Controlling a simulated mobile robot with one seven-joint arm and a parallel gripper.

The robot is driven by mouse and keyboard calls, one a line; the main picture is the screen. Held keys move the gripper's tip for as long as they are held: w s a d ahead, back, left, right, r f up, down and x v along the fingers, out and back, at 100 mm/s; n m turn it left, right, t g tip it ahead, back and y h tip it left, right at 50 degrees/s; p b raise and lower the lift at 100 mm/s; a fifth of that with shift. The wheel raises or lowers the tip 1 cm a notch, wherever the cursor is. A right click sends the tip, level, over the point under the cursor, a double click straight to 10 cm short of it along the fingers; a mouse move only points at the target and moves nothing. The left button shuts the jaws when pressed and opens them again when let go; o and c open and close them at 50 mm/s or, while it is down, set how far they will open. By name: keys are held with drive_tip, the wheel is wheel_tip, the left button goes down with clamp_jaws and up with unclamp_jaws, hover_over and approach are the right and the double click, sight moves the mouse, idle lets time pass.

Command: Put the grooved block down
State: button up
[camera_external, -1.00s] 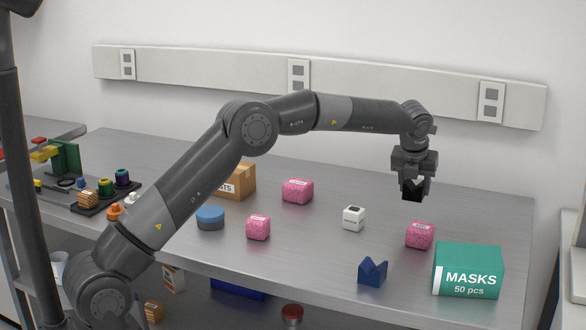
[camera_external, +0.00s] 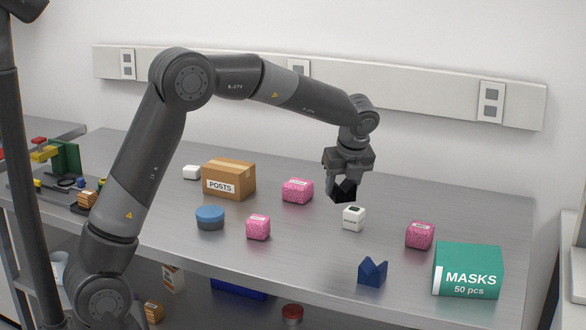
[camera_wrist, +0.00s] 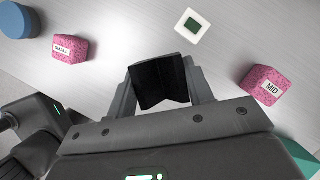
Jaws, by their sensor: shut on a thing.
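The grooved block (camera_external: 343,192) is black, with a V-shaped notch. My gripper (camera_external: 347,176) is shut on it and holds it above the table, just above and left of the white cube in the outside view. In the wrist view the block (camera_wrist: 158,83) sits between my two fingers, its fold facing the camera. The block looks tilted in the outside view. The grey metal table (camera_external: 300,250) is below it, and no contact with the table shows.
A white cube (camera_external: 354,218) with a dark square top is close by. Pink blocks (camera_external: 297,190), (camera_external: 258,227), (camera_external: 420,235), a blue disc (camera_external: 210,217), a blue notched block (camera_external: 372,271), a POSTS box (camera_external: 229,180) and a MASKS box (camera_external: 468,270) stand around. Bare table lies front-centre.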

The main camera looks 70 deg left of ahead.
drive_tip(key=shift+s+a+n, duration=0.15)
drive_tip(key=shift+s+n, duration=0.15)
drive_tip(key=shift+s, duration=0.4)
drive_tip(key=shift+s+a+f, duration=0.1)
drive_tip(key=shift+s+a, duration=0.15)
drive_tip(key=shift+s, duration=0.05)
drive_tip(key=a+f, duration=0.2)
drive_tip(key=a, duration=0.1)
drive_tip(key=a+f, duration=0.2)
drive_tip(key=a, duration=0.2)
drive_tip(key=w+a+f, duration=0.1)
drive_tip(key=a+f, duration=0.1)
drive_tip(key=a, duration=0.2)
drive_tip(key=shift+a+f, duration=0.1)
drive_tip(key=shift+f, duration=2.35)
drive_tip(key=o, duration=1.1)
drive_tip(key=shift+f, duration=0.15)
drive_tip(key=shift+o, duration=0.2)
